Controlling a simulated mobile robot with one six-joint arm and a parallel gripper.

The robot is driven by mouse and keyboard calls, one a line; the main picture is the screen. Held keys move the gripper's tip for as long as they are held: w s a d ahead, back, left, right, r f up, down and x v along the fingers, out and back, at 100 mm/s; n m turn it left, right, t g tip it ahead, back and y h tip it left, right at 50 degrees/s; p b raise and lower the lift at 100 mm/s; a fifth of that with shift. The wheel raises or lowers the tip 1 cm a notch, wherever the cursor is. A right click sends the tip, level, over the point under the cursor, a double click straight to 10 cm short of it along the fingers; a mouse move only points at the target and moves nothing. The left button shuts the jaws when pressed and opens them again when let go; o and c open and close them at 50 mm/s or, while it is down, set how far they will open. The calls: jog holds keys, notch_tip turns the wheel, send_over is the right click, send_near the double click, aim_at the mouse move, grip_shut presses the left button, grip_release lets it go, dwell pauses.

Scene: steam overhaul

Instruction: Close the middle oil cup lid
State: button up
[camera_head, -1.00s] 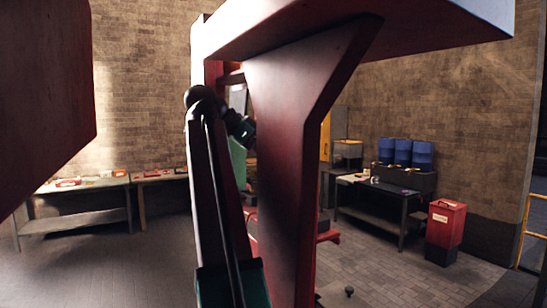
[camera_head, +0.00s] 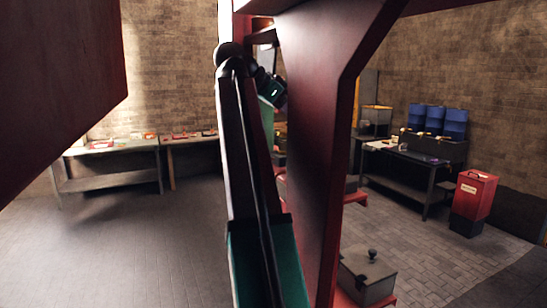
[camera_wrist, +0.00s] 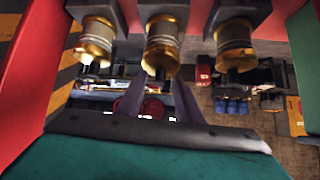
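Three brass oil cups hang in a row in the wrist view: the left cup (camera_wrist: 96,40), the middle oil cup (camera_wrist: 162,46) and the right cup (camera_wrist: 235,46). That view looks upside down, with the cups' dark knobs at the lower ends. My gripper (camera_wrist: 158,98) is open and empty, its two purple-grey fingers apart and pointing toward the middle cup. The fingertips appear just beyond its knobbed end; contact cannot be told. The middle lid's exact position is unclear. In the head view my arm rises beside a red post, and the cups and fingers are hidden.
A red post (camera_head: 312,150) stands close to my arm. Workbenches (camera_head: 110,185) line the back wall. Blue drums (camera_head: 437,120) and a red bin (camera_head: 474,195) are at right. A grey box with a knob (camera_head: 368,275) sits low. The floor at left is clear.

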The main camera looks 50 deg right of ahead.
jog(key=shift+w+a+g+h+b, duration=0.15)
jog(key=shift+a+g+h+b, duration=0.35)
jog(key=shift+b, duration=3)
jog(key=h+b, duration=0.1)
jog(key=b, duration=0.2)
jog(key=h+b, duration=0.1)
jog(key=b, duration=0.3)
jog(key=shift+w+a+g, duration=0.2)
jog(key=shift+a+g, duration=0.1)
jog(key=shift+a, duration=0.05)
jog(key=h+b, duration=0.1)
jog(key=b, duration=0.2)
jog(key=a+g+h+b, duration=0.1)
jog(key=b, duration=0.2)
jog(key=h+b, duration=0.2)
jog(key=b, duration=0.1)
jog(key=shift+w+a+f+g, duration=0.15)
jog(key=shift+w+a+g, duration=0.15)
jog(key=shift+w+a, duration=0.05)
